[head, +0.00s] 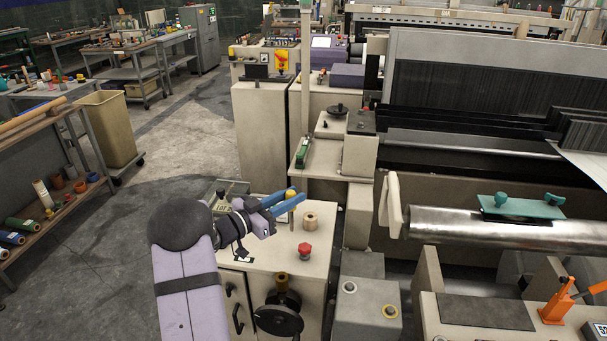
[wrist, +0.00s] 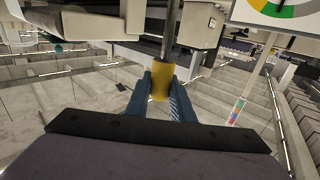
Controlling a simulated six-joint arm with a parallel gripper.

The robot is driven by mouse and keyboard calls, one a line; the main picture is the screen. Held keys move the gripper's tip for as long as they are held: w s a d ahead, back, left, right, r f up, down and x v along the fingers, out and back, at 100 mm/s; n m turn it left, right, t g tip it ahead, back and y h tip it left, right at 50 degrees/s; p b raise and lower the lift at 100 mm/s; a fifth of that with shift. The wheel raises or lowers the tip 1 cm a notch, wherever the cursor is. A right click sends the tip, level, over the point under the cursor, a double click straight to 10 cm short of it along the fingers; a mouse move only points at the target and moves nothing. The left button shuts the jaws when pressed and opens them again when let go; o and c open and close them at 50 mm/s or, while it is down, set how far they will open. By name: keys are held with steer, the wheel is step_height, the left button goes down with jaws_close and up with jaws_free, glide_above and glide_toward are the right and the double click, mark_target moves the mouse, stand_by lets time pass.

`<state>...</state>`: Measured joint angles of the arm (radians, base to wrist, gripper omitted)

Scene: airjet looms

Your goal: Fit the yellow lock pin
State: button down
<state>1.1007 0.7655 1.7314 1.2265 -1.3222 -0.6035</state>
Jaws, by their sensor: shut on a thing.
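My gripper (head: 298,194) has blue fingers shut on the yellow lock pin (head: 291,193), above the cream cabinet top (head: 270,268). In the wrist view my gripper (wrist: 161,75) grips the yellow head of the lock pin (wrist: 160,84) between both fingers. A grey shaft (wrist: 172,35) extends from the head, away from the gripper. On the grey block (head: 372,270) to the right are a yellow-ringed hole (head: 390,311) and a white-ringed hole (head: 349,287). The pin is apart from both.
A red knob (head: 304,250) and a tan roll (head: 310,221) stand on the cabinet top near my gripper. A black handwheel (head: 279,320) sticks out in front. A shiny roller (head: 500,228) and an orange lever (head: 558,301) are farther right.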

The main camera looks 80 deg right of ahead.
steer(key=a+m+g+y, duration=0.2)
steer(key=a+g+y, duration=0.1)
steer(key=a, duration=0.8)
steer(key=shift+w+m+p, duration=0.35)
steer(key=shift+m+p, duration=0.05)
steer(key=shift+p, duration=0.05)
step_height(320, 180, down, 6)
steer(key=b, duration=0.3)
steer(key=shift+b, duration=0.35)
steer(key=shift+f, duration=0.15)
step_height(320, 180, down, 9)
steer(key=b, duration=0.6)
steer(key=shift+f, duration=0.15)
steer(key=c, duration=1.5)
jaws_free()
steer(key=shift+o, duration=0.2)
